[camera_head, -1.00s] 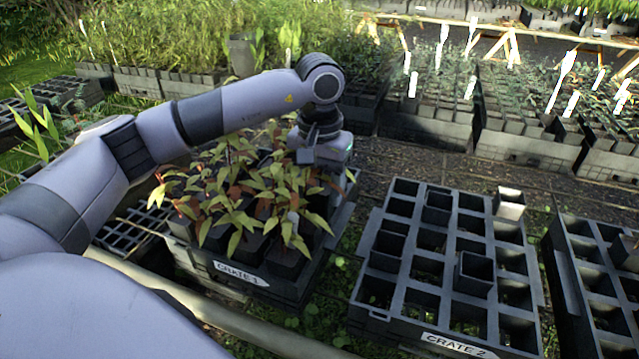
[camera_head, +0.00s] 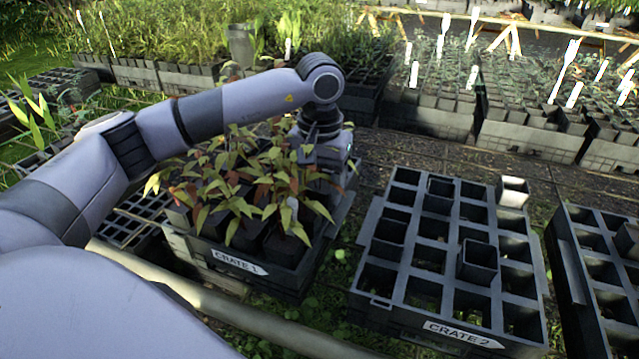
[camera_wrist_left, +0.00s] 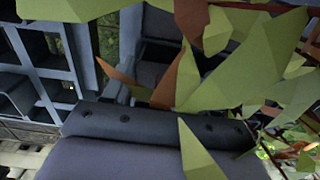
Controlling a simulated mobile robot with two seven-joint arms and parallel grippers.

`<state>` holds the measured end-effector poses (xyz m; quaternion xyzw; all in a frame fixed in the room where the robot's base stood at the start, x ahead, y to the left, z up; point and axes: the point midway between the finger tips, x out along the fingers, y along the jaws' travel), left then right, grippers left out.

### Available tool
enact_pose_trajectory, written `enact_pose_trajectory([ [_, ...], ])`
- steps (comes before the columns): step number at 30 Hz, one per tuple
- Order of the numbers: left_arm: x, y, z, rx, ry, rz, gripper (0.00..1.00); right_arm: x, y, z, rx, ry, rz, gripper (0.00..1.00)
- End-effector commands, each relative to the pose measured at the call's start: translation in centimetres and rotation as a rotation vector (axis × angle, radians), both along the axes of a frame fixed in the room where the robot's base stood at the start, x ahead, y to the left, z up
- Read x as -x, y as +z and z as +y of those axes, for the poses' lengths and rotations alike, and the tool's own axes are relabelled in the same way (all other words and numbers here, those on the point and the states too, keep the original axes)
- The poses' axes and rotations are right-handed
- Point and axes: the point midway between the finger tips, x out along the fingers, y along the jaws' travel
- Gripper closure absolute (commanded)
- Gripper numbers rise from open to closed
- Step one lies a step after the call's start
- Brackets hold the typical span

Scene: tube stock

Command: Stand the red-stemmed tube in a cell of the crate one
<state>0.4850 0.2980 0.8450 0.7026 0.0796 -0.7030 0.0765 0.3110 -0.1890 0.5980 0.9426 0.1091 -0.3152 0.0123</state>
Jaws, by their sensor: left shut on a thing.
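Crate one (camera_head: 292,284), a black crate labelled CRATE 1, stands left of centre in the head view. It holds several dark tubes with green and reddish-brown leafy plants. My left gripper (camera_head: 322,182) is low at its right side, among the leaves. It is shut on a dark tube (camera_wrist_left: 160,72), partly seen in the left wrist view behind green and red-brown leaves. The leaves hide the fingertips, the stem and the tube's base, so I cannot tell whether it rests in a cell. My right gripper is not in view.
Crate 2 (camera_head: 398,318) stands to the right, mostly empty, with a few empty pots in it. Another black crate (camera_head: 572,275) is at the right edge. Crates of seedlings (camera_head: 525,135) line the back. A gap of ground separates crate one and crate 2.

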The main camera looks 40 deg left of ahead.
Motion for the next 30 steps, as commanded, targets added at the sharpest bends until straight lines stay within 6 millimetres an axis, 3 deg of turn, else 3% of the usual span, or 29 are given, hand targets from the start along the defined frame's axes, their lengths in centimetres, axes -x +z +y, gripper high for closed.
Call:
enact_pose_trajectory([
  [17, 0.09, -0.85, 0.02, -0.001, 0.000, 0.005, 0.97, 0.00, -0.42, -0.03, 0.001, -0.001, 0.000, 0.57],
  [18, 0.10, -0.88, 0.01, -0.001, 0.000, 0.006, 0.30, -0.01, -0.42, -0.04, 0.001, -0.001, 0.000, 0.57],
  [20, 0.12, -0.93, 0.04, -0.002, 0.000, 0.008, 0.13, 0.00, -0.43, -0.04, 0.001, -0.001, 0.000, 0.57],
  [30, 0.16, -1.05, 0.30, -0.007, 0.006, 0.011, 0.13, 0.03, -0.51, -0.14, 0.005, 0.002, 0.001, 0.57],
])
